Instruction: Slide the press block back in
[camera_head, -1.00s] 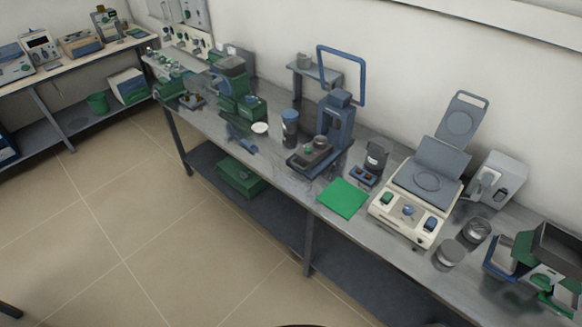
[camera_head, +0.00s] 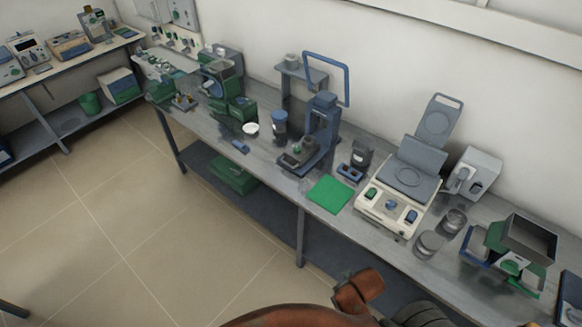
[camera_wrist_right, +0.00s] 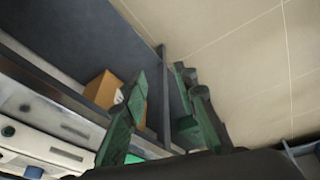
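A blue upright press (camera_head: 320,135) stands near the middle of the bench in the head view. A small dark block (camera_head: 298,155) with a greenish knob sits at the front of its base. I cannot tell how far this block is out of the press. My right gripper (camera_wrist_right: 165,108) shows in the right wrist view with its green fingers spread and nothing between them. It points past the bench edge toward the shelf and floor. No gripper shows in the head view; my left gripper is out of view.
A green mat (camera_head: 330,195) lies right of the press. A beige balance-like device (camera_head: 390,209), metal jars (camera_head: 430,244) and a grey open box (camera_head: 529,238) stand further right. A dark blue cylinder (camera_head: 280,127) stands close left of the press. The floor in front is clear.

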